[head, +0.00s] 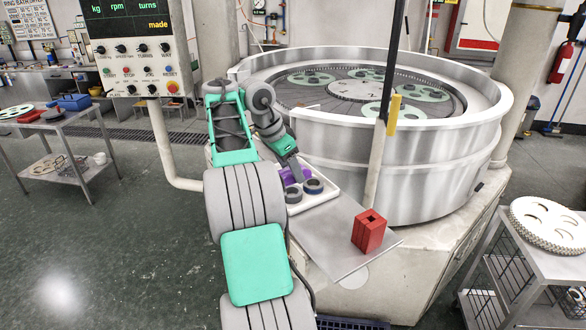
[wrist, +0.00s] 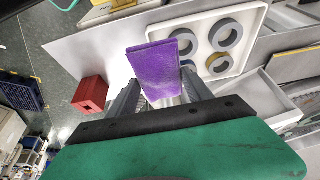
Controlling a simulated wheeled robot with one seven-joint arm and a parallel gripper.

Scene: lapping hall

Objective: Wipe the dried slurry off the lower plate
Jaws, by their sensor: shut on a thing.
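My gripper (wrist: 158,90) is shut on a purple pad (wrist: 153,66), which sticks out beyond the fingertips. In the head view the gripper (head: 296,172) is low over the white tray, and the purple pad (head: 286,174) is partly hidden by it. Whether the pad touches the tray I cannot tell. The lower plate (head: 300,97) is the dark grey disc inside the big round machine, behind and above the gripper. Green carriers (head: 311,78) with holes lie on it, around a pale centre disc (head: 360,90). I cannot make out the dried slurry.
The white tray (wrist: 236,75) holds several grey rings. A red block (head: 368,232) stands on the metal shelf (head: 335,243). The machine's high metal rim (head: 340,138) surrounds the plate. A post with a yellow part (head: 393,114) rises before it. Carts stand left and right.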

